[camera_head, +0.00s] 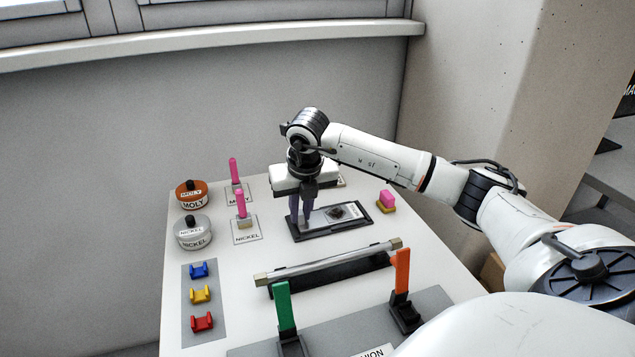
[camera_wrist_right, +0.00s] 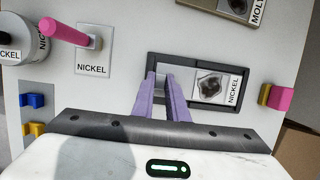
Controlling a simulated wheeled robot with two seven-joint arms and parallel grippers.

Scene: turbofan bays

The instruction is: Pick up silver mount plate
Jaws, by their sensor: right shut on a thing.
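The silver mount plate (camera_head: 320,217) lies in a black tray (camera_head: 298,237) at the middle of the table. In the right wrist view the fingers (camera_wrist_right: 164,78) are close together and shut on that end. The fingers hide part of the plate there. I cannot tell any gap between plate and tray. My left gripper is not in view.
MOLY (camera_head: 193,194) and NICKEL (camera_head: 194,232) pots stand at left, beside pink-handled tools (camera_head: 241,205). A pink block (camera_head: 387,199) sits right of the tray. A long bar (camera_head: 330,262) lies in front, near green (camera_head: 285,305) and orange (camera_head: 402,270) uprights. Coloured clips (camera_head: 200,295) sit front left.

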